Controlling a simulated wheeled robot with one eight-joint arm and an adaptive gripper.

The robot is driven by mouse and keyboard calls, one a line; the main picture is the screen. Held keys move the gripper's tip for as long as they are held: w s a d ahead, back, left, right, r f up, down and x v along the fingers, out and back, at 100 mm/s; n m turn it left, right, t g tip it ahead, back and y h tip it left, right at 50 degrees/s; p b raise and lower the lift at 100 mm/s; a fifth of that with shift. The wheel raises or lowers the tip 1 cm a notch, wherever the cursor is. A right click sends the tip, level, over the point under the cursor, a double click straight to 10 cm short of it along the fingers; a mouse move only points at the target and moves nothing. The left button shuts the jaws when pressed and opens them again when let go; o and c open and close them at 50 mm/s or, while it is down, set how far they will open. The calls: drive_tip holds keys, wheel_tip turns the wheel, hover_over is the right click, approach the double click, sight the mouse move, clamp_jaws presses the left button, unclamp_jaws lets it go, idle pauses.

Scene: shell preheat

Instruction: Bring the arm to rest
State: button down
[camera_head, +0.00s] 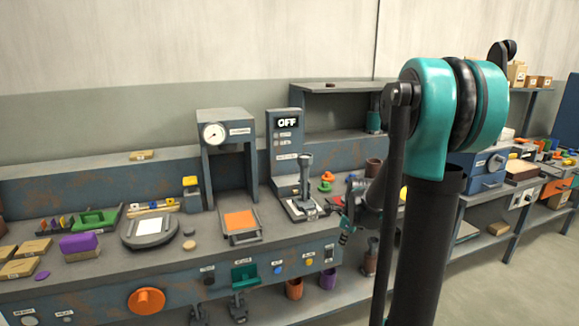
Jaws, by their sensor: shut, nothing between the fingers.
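My arm fills the right of the view, with a teal elbow joint and dark links reaching down past the bottom edge. My gripper (336,204) shows small and dark, left of the arm link, close to the right side of the lever unit. It is shut and holds nothing that I can see. The lever unit (287,138) has a dark panel reading OFF and an upright grey lever (305,172) on a light plate. Whether the gripper touches the unit I cannot tell. Part of my wrist is hidden behind the arm link.
Left of the lever unit stands a gauge press frame (228,130) with an orange-topped tray (240,221) before it. A round scale (150,229), a purple block (78,243) and cardboard boxes lie further left. A shelf (335,88) stands behind. Floor at the lower right is clear.

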drive_tip(key=s+a+f+n, duration=0.1)
drive_tip(key=s+n, duration=2.1)
drive_tip(key=n, duration=0.2)
drive_tip(key=shift+a+f+t+h, duration=0.3)
drive_tip(key=shift+a+f+h, duration=0.05)
drive_tip(key=shift+f+h, duration=0.05)
